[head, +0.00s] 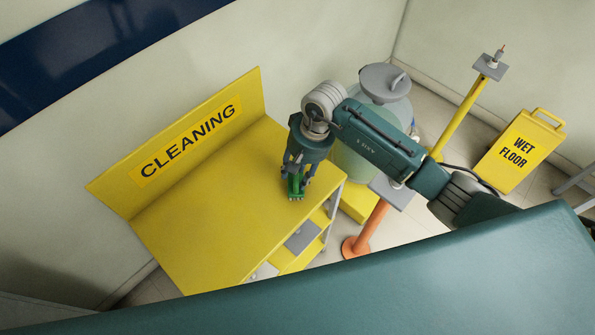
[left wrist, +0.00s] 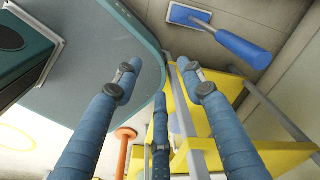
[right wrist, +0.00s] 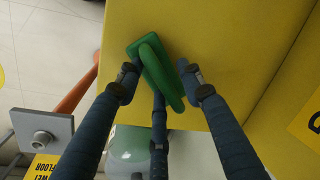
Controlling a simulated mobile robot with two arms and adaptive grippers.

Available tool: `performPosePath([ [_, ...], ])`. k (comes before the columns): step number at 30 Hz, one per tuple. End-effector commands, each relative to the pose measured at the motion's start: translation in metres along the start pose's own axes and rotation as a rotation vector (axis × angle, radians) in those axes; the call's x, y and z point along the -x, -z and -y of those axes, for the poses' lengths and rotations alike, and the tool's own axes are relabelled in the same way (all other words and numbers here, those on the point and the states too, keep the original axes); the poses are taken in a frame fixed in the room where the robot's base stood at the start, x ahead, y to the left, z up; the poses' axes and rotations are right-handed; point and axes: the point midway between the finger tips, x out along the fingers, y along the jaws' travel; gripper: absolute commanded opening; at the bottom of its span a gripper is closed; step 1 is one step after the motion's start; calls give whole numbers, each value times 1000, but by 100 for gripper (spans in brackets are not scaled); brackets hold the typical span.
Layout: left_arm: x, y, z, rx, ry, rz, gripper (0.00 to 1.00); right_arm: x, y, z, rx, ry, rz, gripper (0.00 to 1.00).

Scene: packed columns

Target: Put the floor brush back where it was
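A green brush (right wrist: 148,62) with a flat head and a thick handle is at a corner of the yellow cleaning station's top (head: 215,225). Its head also shows in the head view (head: 295,187) below my right gripper. My right gripper (right wrist: 160,72) has its fingers spread on either side of the green handle, with gaps visible. A blue brush (left wrist: 240,47) with a grey-blue head lies low down, on the floor as far as I can tell, in the left wrist view. My left gripper (left wrist: 158,72) is open and empty; it is hidden in the head view.
The yellow CLEANING back panel (head: 185,145) rises behind the station top, which is otherwise clear. A lidded bin (head: 385,85), a yellow post (head: 468,105), an orange post (head: 370,228) and a WET FLOOR sign (head: 520,150) stand to the right.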

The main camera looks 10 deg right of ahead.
Motion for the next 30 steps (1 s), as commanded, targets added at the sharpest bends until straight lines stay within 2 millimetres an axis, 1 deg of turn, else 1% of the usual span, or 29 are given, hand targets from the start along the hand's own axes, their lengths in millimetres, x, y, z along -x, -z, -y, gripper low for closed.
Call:
performPosePath([
  [4,1,0,0,0,0,0,40,1,0,0,0,1,0,37],
  [7,7,0,0,0,0,0,40,6,-1,2,0,2,2,37],
  [8,3,0,0,0,0,0,40,7,1,1,0,2,-2,37],
  [11,-3,0,0,0,0,0,40,23,2,1,2,2,-6,37],
  [18,-17,-2,0,0,0,0,40,75,2,0,2,0,-6,37],
  [21,-22,-2,0,0,0,0,40,94,1,0,2,0,-5,37],
  [25,-25,-3,0,0,0,1,40,112,1,0,0,0,-2,37],
  [30,-26,-3,0,0,0,1,40,122,0,1,1,0,1,37],
])
